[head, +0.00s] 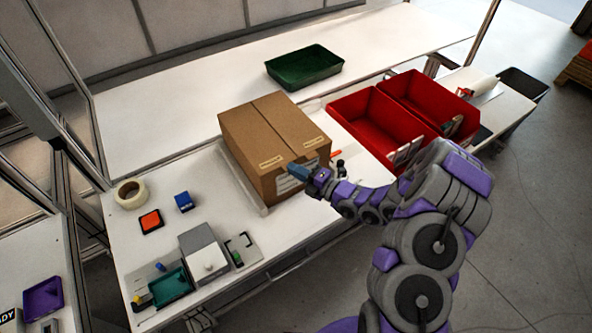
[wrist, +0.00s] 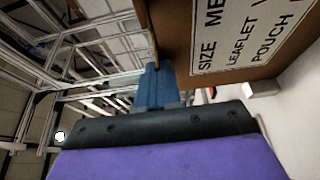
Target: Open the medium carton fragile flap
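The medium carton (head: 262,142) is a brown cardboard box on the white workbench, its top flaps lying closed with a seam between them. Small labels sit near its front top edge. In the wrist view the carton (wrist: 172,28) fills the upper middle, with a white printed label (wrist: 245,35) reading "SIZE ME", "LEAFLET" and "POUCH". My gripper (head: 296,168) is at the carton's front face, near the top edge. Its blue finger (wrist: 157,88) shows beside the carton's edge in the wrist view. I cannot tell whether it touches the carton, or how far apart the fingers are.
Two red bins (head: 368,120) stand right of the carton, and a green tray (head: 304,68) lies behind it. A tape roll (head: 130,194), a blue box (head: 184,201) and a grey fixture (head: 204,254) are to the left. The bench behind the carton is mostly clear.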

